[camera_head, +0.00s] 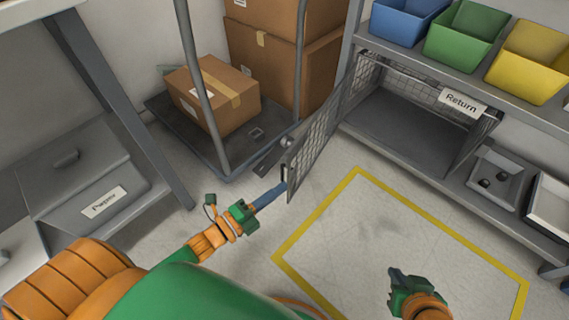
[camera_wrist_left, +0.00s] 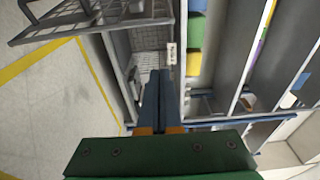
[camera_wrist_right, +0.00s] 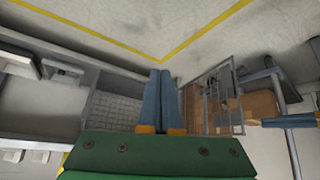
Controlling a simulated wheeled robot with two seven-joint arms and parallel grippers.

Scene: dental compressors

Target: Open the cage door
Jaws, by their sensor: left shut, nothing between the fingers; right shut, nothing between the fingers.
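The wire cage (camera_head: 415,125) with a "Return" label (camera_head: 461,103) sits on the shelf unit at the right, its front open and its dark floor showing empty. Its mesh door (camera_head: 318,137) stands swung out from the left side of the cage. The door also shows in the left wrist view (camera_wrist_left: 95,22) and the right wrist view (camera_wrist_right: 212,97). My left gripper (camera_head: 282,187) is shut and empty at the door's free lower edge; I cannot tell whether it touches. My right gripper (camera_head: 394,272) is shut and empty over the floor, apart from the cage.
A cart (camera_head: 220,165) with cardboard boxes (camera_head: 214,95) stands behind the door. Blue, green (camera_head: 465,35) and yellow bins line the shelf above the cage. A grey case (camera_head: 75,175) is at the left. The floor inside the yellow outline (camera_head: 315,215) is clear.

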